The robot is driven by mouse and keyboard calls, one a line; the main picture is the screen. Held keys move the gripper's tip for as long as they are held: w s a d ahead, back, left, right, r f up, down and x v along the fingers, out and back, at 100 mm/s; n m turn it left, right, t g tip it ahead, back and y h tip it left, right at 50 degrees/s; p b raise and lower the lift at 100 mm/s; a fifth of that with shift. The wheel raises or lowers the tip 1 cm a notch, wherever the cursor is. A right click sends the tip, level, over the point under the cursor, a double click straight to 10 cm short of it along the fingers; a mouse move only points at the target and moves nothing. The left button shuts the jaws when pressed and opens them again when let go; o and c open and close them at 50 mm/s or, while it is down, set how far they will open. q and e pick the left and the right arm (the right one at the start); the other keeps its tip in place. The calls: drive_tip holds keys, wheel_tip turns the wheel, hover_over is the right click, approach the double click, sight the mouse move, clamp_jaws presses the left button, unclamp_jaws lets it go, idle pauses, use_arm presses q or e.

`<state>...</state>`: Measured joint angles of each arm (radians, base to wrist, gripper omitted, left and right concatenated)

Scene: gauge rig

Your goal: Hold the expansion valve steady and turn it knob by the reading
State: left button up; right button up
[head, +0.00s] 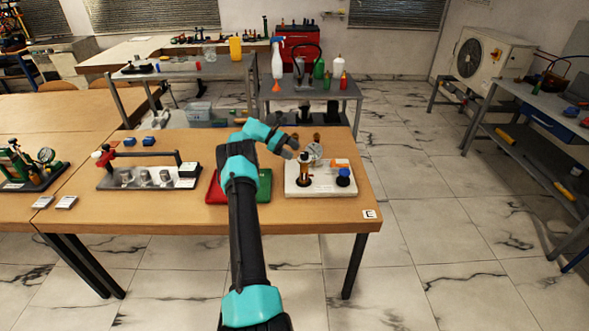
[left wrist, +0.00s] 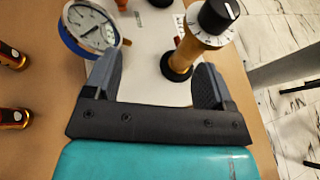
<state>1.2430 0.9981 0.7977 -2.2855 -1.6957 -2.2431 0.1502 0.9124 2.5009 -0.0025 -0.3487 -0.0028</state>
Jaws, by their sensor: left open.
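The expansion valve (head: 304,170) is a brass upright body on the white board (head: 320,188) of the gauge rig. In the left wrist view the valve (left wrist: 184,56) shows a black knob (left wrist: 218,14) with a white mark, above a pale scale ring. A round dial gauge (head: 314,152) is beside it; it also shows in the left wrist view (left wrist: 92,28), its reading too small to tell. My left gripper (head: 292,150) is open and empty above the board, its fingers (left wrist: 160,64) apart, the right one close to the valve. My right gripper is out of view.
A blue-capped fitting (head: 343,176) and an orange piece (head: 340,162) are on the board's right side. Red and green trays (head: 264,186) lie left of it, partly behind my arm. A manifold (head: 143,178) stands farther left. The table's right end is mostly clear.

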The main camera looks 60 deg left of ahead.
sight(303, 172)
use_arm(q)
drive_tip(key=s, duration=0.1)
drive_tip(key=s+f+m+g, duration=0.1)
drive_tip(key=s+f+g, duration=0.1)
drive_tip(key=s, duration=0.1)
drive_tip(key=shift+d+f+m, duration=0.2)
drive_tip(key=shift+d+m, duration=0.2)
drive_tip(key=shift+w+d, duration=0.1)
drive_tip(key=shift+x, duration=4.9)
drive_tip(key=shift+d+r, duration=0.1)
drive_tip(key=c, duration=0.9)
drive_tip(key=o, duration=0.8)
drive_tip(key=shift+o, duration=0.2)
